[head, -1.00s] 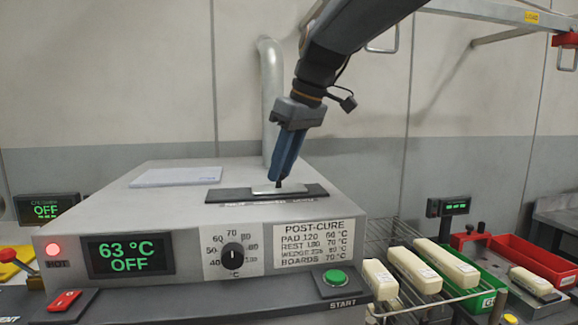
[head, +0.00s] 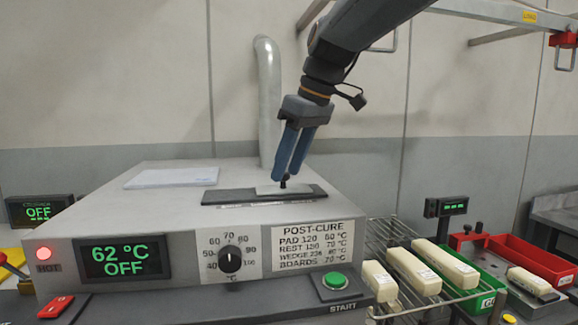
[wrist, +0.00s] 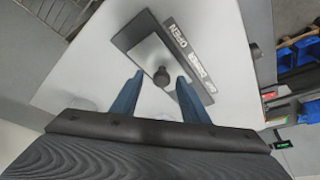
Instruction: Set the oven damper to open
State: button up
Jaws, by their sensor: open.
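The oven damper is a dark flat base (head: 218,197) on top of the oven (head: 110,205), with a pale slide plate (head: 262,190) and a small black knob (head: 283,184). In the wrist view, the word OPEN shows on a label strip (wrist: 176,38) along the base (wrist: 124,39); the other lettering is blurred. The knob (wrist: 162,76) appears between OPEN and the middle lettering. My gripper (head: 285,178) is open, its blue fingertips on either side of the knob; contact cannot be told.
A white sheet (head: 172,178) lies left of the damper, and a grey pipe (head: 269,100) rises behind. A wire rack (head: 385,235) stands at right.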

jog(key=b+v, duration=0.1)
jog(key=v, duration=0.6)
jog(key=shift+d+r+b, duration=0.2)
jog(key=shift+r+b, duration=0.05)
jog(key=shift+b, duration=0.1)
jog(key=shift+s, duration=0.1)
